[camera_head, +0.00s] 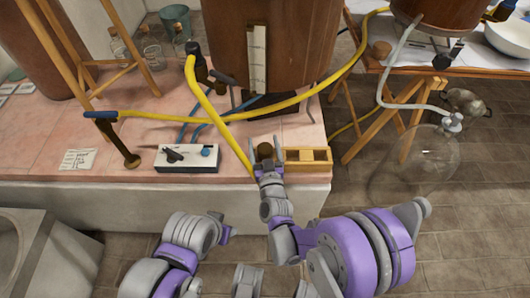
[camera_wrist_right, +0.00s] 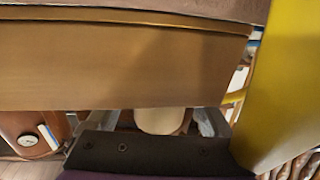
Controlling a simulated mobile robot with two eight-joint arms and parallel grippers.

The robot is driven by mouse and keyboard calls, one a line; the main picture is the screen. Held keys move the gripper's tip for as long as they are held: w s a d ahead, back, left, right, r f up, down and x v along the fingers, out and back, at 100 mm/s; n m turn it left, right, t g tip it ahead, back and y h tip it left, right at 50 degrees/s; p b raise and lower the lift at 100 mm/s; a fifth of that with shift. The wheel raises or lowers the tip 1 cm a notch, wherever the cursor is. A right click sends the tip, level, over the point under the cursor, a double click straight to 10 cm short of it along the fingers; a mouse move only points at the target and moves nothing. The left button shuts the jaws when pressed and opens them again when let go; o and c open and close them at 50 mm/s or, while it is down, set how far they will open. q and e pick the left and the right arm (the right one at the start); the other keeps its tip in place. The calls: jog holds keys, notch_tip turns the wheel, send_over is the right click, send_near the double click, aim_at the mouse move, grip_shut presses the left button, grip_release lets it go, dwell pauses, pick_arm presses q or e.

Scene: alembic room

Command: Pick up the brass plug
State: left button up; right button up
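A small dark brown, round-topped piece (camera_head: 265,151), which looks like the brass plug, is at the front edge of the pink-topped bench. My right gripper (camera_head: 265,157) reaches up to it from below, with one finger on each side. The fingers look spread, with a little room around the piece; I cannot tell whether either touches it. In the right wrist view a pale rounded thing (camera_wrist_right: 160,120) shows past the dark gripper body; I cannot tell what it is. Part of my left arm shows at the bottom, but its gripper does not.
A wooden box (camera_head: 308,157) with compartments stands just right of the gripper. A white switch box (camera_head: 187,158) is to the left. A glass vessel (camera_head: 425,160) is at right.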

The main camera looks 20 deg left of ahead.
grip_shut()
notch_tip(320, 180, up, 10)
jog(key=p, duration=0.3)
jog(key=shift+p, duration=0.3)
